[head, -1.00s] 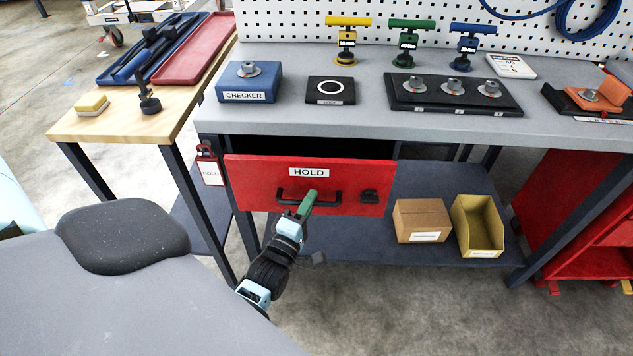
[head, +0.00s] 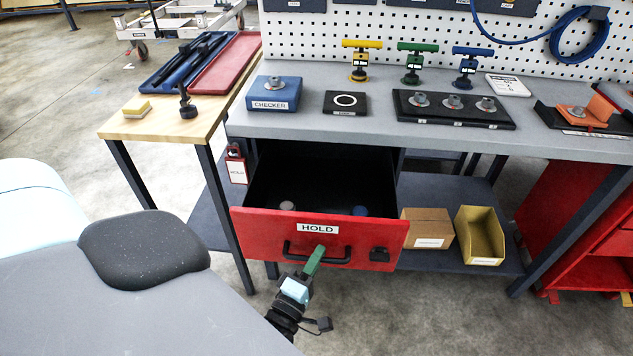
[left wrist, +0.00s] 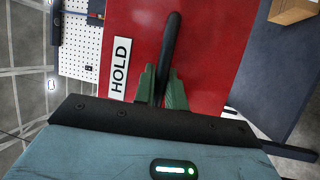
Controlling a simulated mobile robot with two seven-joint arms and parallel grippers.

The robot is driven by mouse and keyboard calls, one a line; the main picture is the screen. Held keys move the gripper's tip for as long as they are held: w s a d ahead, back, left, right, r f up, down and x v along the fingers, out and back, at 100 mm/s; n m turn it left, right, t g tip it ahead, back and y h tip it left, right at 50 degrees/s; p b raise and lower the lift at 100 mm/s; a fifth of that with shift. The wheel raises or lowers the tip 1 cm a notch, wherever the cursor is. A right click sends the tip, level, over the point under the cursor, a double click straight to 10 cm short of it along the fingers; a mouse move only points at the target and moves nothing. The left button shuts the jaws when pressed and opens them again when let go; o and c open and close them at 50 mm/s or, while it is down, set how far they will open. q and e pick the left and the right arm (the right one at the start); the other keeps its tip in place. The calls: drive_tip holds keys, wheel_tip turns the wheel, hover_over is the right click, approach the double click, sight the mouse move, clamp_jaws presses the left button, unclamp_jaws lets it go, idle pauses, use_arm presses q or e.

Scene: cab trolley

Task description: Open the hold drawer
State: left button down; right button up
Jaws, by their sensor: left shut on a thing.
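The red hold drawer (head: 240,228) with a white HOLD label is pulled out from under the grey bench, and its dark inside shows. A grey round part (head: 287,206) and a blue round part (head: 360,211) are in it. My left gripper (head: 318,254) has its green fingers shut on the black drawer handle (head: 300,257). In the left wrist view the fingers of this gripper (left wrist: 161,88) sit on both sides of the handle bar (left wrist: 171,45). My right gripper is not in view.
A cardboard box (head: 427,228) and a yellow bin (head: 480,236) stand on the lower shelf to the right. A red tag (head: 236,166) hangs by the left bench leg. Floor in front is clear.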

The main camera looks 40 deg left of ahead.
use_arm(q)
drive_tip(key=shift+s+d, duration=0.35)
drive_tip(key=shift+s, duration=0.05)
drive_tip(key=c, duration=1.7)
unclamp_jaws()
drive_tip(key=shift+c, duration=0.2)
drive_tip(key=v, duration=0.7)
drive_tip(key=shift+s+b, duration=0.35)
drive_tip(key=shift+b, duration=0.1)
